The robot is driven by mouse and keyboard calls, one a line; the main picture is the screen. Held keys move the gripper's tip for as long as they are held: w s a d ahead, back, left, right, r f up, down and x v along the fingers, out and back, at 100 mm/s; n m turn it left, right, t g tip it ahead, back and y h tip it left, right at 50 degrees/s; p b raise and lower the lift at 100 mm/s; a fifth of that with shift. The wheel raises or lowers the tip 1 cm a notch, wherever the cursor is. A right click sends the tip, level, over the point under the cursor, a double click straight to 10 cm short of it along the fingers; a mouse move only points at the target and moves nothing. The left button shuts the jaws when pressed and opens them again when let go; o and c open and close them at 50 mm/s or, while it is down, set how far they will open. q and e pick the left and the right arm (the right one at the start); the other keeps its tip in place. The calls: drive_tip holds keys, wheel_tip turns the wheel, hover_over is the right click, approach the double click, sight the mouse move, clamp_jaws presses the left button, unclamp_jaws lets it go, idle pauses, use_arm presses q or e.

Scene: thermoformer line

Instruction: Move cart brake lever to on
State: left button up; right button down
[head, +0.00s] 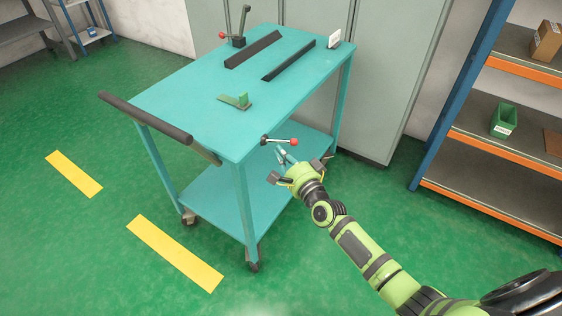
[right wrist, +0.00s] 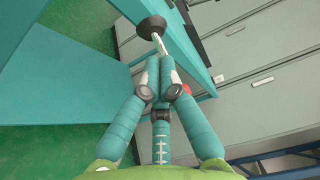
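The teal cart (head: 200,85) stands in the middle of the head view. A small lever (head: 278,141) with a red knob (head: 294,142) sits at its near right edge, pointing right. In the right wrist view its dark pivot (right wrist: 151,27) and pale shaft (right wrist: 163,46) show beyond the fingertips, and the knob (right wrist: 186,90) is mostly hidden behind a finger. My right gripper (head: 284,157) is just below the lever in the head view. Its fingers (right wrist: 163,77) look drawn together, with nothing seen held; contact with the lever cannot be told. My left gripper is out of view.
A push handle (head: 145,118) runs along the left end. Grey cabinets (head: 392,75) stand behind; a shelf rack (head: 485,140) stands right. Green floor lies open in front.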

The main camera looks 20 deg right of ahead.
drive_tip(key=s+p, duration=0.2)
drive_tip(key=s, duration=0.5)
drive_tip(key=shift+d, duration=0.3)
